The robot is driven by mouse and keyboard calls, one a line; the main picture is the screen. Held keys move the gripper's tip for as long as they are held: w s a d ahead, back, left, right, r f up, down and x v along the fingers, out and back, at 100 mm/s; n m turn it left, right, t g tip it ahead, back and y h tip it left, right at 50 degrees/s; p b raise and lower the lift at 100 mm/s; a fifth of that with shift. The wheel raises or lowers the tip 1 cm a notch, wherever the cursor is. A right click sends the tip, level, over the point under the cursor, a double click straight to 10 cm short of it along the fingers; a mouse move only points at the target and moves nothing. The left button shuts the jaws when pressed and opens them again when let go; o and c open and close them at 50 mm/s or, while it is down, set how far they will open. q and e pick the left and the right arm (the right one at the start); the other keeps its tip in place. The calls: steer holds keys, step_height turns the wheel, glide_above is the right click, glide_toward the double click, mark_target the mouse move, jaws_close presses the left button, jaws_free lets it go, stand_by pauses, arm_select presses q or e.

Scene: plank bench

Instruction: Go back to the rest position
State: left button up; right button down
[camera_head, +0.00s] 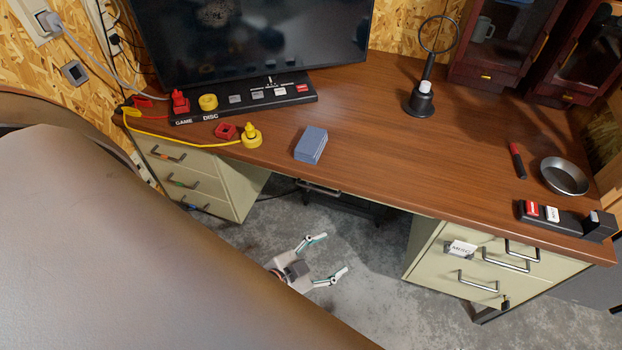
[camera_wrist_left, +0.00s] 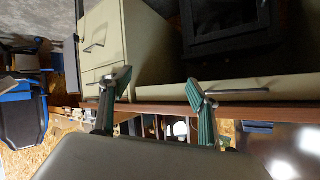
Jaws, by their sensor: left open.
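My left gripper (camera_head: 325,258) is open and empty. In the head view it is low in front of the desk, over the grey floor between the two drawer units. In the left wrist view its two fingers (camera_wrist_left: 160,100) stand well apart with nothing between them. The desk's front edge and drawers show beyond them. My right gripper is not in view. A large smooth grey-brown surface covers the lower left of the head view and hides most of the left arm.
The brown desk (camera_head: 400,150) carries a blue-grey box (camera_head: 311,145) near its front edge, a monitor (camera_head: 250,35), a black button panel (camera_head: 245,98), yellow and red plugs, a magnifier stand (camera_head: 420,102) and a metal bowl (camera_head: 564,176). Drawer units (camera_head: 200,180) (camera_head: 490,265) stand below.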

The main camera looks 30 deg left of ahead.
arm_select(q)
steer(key=s+f+n, duration=0.1)
steer(key=s+a+f+g, duration=0.1)
steer(key=s, duration=0.1)
steer(key=s+a+f+n, duration=0.1)
steer(key=shift+s+a+n+g+y, duration=0.2)
steer(key=shift+n+g+y, duration=0.1)
steer(key=shift+y, duration=0.1)
steer(key=shift+w, duration=0.1)
